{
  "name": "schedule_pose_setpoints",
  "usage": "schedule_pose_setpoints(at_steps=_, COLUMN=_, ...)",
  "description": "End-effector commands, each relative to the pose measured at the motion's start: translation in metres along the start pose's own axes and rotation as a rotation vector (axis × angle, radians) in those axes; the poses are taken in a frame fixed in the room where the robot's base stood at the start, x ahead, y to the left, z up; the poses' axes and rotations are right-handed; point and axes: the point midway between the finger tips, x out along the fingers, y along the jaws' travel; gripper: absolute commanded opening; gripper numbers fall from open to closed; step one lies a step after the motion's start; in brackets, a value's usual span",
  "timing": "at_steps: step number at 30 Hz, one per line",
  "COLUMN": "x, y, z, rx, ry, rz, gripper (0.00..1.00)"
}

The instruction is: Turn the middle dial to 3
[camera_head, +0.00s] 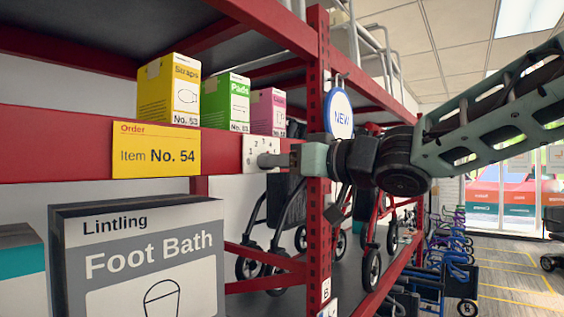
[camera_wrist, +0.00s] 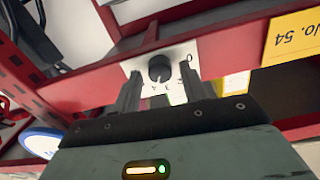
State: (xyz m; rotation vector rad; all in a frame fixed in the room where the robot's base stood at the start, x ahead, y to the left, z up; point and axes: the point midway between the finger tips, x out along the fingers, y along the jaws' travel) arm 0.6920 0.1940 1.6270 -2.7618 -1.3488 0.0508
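A white dial plate (camera_head: 253,146) with small digits is fixed to the red shelf beam, right of the yellow order tag. In the wrist view, the same plate (camera_wrist: 187,52) appears upside down, with a black round knob (camera_wrist: 160,68) at its middle. It is the only dial in view; the knob's pointer setting cannot be read. My gripper (camera_head: 271,159) reaches in from the right, its fingertips in front of the plate. In the wrist view my gripper (camera_wrist: 163,84) has its two fingers apart, on either side of the knob, with nothing clamped. Whether they touch the knob is unclear.
The yellow order tag (camera_head: 157,150) reads "Item No. 54". Yellow, green and pink boxes (camera_head: 226,101) stand on the shelf behind the beam. A grey Foot Bath box (camera_head: 138,260) stands below. A red upright post (camera_head: 318,80) and round NEW sign (camera_head: 339,112) are close to my wrist.

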Motion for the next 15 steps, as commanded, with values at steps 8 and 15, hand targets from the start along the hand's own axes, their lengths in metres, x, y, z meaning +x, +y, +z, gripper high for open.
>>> schedule_pose_setpoints(at_steps=8, x=-0.0004, y=0.0002, z=0.0000, rx=-0.002, ry=0.000, rz=0.000, gripper=0.05)
schedule_pose_setpoints(at_steps=15, x=-0.0004, y=0.0002, z=0.0005, rx=-0.059, ry=0.000, rz=0.000, gripper=0.06)
